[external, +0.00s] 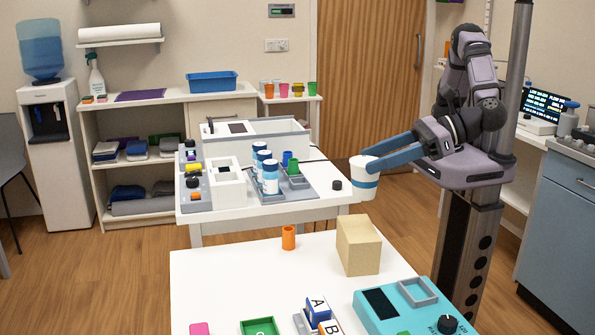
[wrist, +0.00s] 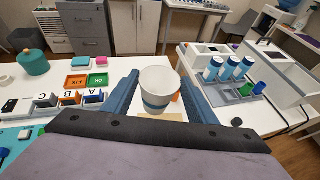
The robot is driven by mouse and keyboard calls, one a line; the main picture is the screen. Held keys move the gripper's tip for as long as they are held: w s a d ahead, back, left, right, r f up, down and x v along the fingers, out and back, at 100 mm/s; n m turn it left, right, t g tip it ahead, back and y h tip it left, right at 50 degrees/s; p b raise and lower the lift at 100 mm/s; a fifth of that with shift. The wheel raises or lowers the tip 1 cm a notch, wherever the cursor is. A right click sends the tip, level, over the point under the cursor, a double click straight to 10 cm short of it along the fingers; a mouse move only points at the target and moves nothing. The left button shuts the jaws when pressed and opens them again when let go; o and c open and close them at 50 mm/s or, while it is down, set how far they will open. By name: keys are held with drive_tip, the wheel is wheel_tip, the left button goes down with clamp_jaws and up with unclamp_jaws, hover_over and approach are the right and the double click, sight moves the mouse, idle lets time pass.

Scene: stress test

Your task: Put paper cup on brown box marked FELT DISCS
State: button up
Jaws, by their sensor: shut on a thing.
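The paper cup (external: 363,178) is white with a blue band. My gripper (external: 368,163) is shut on it and holds it upright, raised above the near table. In the wrist view the cup (wrist: 158,88) sits between the two blue fingers of my gripper (wrist: 157,92). A plain tan-brown box (external: 358,246) stands on the near table, below the cup in the external view. Its marking cannot be read. In the wrist view only a strip of the box (wrist: 148,118) shows, mostly hidden behind the cup and my gripper.
On the near table (external: 215,275) are an orange cylinder (external: 288,238), a turquoise device (external: 408,308), and lettered blocks (external: 318,309). The back table holds blue-white bottles (external: 270,177) and a dark round piece (external: 337,185).

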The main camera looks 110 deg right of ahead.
drive_tip(key=shift+m+h, duration=0.6)
drive_tip(key=shift+h, duration=0.1)
drive_tip(key=shift+s+d+f+p, duration=0.1)
drive_tip(key=shift+d+f+p, duration=0.35)
drive_tip(key=shift+f, duration=0.95)
drive_tip(key=shift+s+d+f+p, duration=0.1)
drive_tip(key=shift+d+f+p, duration=0.3)
drive_tip(key=shift+f, duration=1.05)
drive_tip(key=shift+d+f+p, duration=0.4)
drive_tip(key=shift+f+p, duration=0.05)
drive_tip(key=shift+f, duration=0.95)
drive_tip(key=shift+f+g, duration=0.3)
drive_tip(key=shift+f, duration=0.05)
drive_tip(key=shift+f, duration=0.15)
drive_tip(key=o, duration=1.3)
drive_tip(key=shift+r, duration=0.25)
drive_tip(key=shift+s+a, duration=0.15)
drive_tip(key=shift+s, duration=0.15)
drive_tip(key=b+v, duration=0.4)
drive_tip(key=v, duration=0.7)
drive_tip(key=shift+s+r, duration=0.15)
drive_tip(key=shift+s, duration=0.05)
